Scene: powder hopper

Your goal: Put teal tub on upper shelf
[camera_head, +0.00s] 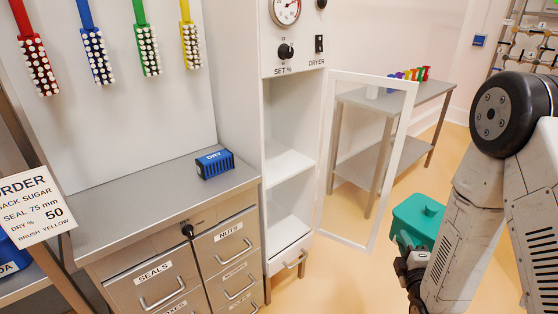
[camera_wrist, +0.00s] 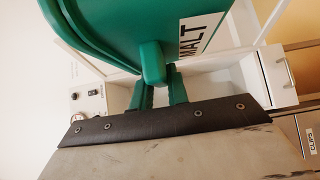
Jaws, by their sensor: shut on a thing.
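The teal tub (camera_head: 418,218) is held by my gripper (camera_head: 408,256) low at the right of the head view, out in front of the open dryer cabinet and apart from it. In the wrist view the tub (camera_wrist: 120,25) fills the top and bears a MALT label. My gripper is shut on the tub; its exact contact is partly hidden. The white dryer cabinet has an upper shelf (camera_head: 287,160) and a lower compartment (camera_head: 290,228); both look empty. Its framed door (camera_head: 325,150) stands open to the right.
A steel table (camera_head: 440,92) with small coloured items stands behind the door. The open door lies between the tub and that table.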

